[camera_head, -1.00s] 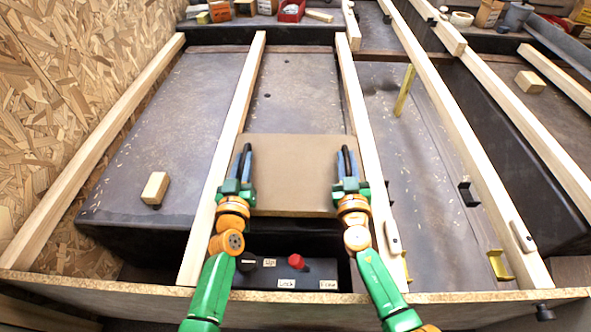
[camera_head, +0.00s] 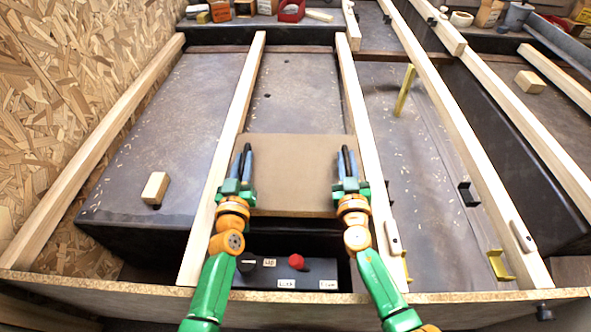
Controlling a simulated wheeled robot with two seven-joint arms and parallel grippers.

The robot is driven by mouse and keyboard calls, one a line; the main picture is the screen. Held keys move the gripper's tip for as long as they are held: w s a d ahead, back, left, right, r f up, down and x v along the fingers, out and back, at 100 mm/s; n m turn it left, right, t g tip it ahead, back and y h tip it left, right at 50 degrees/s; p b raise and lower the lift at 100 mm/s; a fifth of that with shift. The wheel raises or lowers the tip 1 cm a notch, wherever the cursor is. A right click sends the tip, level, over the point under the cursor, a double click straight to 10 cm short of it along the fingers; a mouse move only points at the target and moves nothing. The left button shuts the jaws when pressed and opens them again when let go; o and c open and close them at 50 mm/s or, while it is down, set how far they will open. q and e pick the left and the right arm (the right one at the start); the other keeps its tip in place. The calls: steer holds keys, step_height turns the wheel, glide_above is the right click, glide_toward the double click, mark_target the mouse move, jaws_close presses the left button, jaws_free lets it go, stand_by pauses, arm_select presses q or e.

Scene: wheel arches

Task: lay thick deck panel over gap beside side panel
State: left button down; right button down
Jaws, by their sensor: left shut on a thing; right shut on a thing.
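A brown rectangular deck panel (camera_head: 294,176) lies across the gap between two long pale wooden rails, the left rail (camera_head: 241,95) and the middle rail (camera_head: 352,95). My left gripper (camera_head: 243,160) is shut on the panel's left side. My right gripper (camera_head: 347,162) is shut on its right side. The panel looks flat; whether it rests on the rails or is held just above them I cannot tell. The side panel is not clearly identifiable; an upright OSB board (camera_head: 75,75) stands at the far left.
A dark control box (camera_head: 275,271) with a red knob sits below the panel's near edge. A wooden block (camera_head: 155,188) lies at left, and a yellow upright piece (camera_head: 404,91) stands right of the middle rail. Boxes and a red bin (camera_head: 291,11) line the back.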

arm_select(q)
steer(key=shift+a+r, duration=0.1)
steer(key=shift+r, duration=0.05)
arm_select(e)
steer(key=shift+d+r, duration=0.1)
steer(key=shift+r, duration=0.05)
